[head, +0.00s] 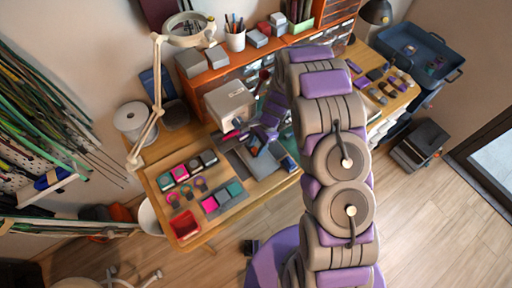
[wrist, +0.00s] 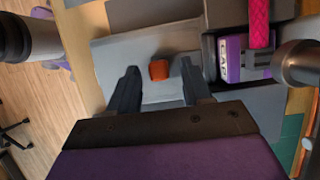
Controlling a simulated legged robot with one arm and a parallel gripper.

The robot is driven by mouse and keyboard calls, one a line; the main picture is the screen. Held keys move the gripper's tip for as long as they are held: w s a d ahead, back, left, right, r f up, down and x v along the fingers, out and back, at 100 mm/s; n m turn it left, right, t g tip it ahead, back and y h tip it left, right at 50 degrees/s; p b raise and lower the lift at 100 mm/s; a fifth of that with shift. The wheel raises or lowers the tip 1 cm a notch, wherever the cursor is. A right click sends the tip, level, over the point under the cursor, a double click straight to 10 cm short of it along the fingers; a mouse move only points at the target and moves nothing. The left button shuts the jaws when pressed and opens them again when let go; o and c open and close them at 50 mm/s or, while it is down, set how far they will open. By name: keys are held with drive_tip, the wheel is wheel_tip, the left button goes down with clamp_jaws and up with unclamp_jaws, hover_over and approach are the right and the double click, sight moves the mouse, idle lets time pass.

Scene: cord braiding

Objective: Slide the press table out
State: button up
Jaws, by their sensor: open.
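The beige press (head: 230,103) stands on the wooden bench. In the wrist view a light grey plate (wrist: 118,55), which may be the press table, lies beyond my gripper (wrist: 158,67). A small orange block or knob (wrist: 159,71) sits on this plate, between my two dark fingertips. My gripper is open, and a gap shows between each finger and the orange piece. Beside it on the right is a purple piece with a pale face (wrist: 231,58) in a dark housing, with a pink braided cord (wrist: 259,22) above it. My arm hides part of the press area in the head view.
Pink, grey and teal blocks (head: 210,204) and a red tray (head: 185,225) are at the bench's front left. A jointed lamp (head: 155,95) and a white spool (head: 133,118) stand at left. A metal cylinder (wrist: 298,62) is close on the right in the wrist view.

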drive_tip(key=shift+s+a+f, duration=0.1)
drive_tip(key=shift+a+f, duration=0.05)
drive_tip(key=shift+f, duration=0.3)
clamp_jaws()
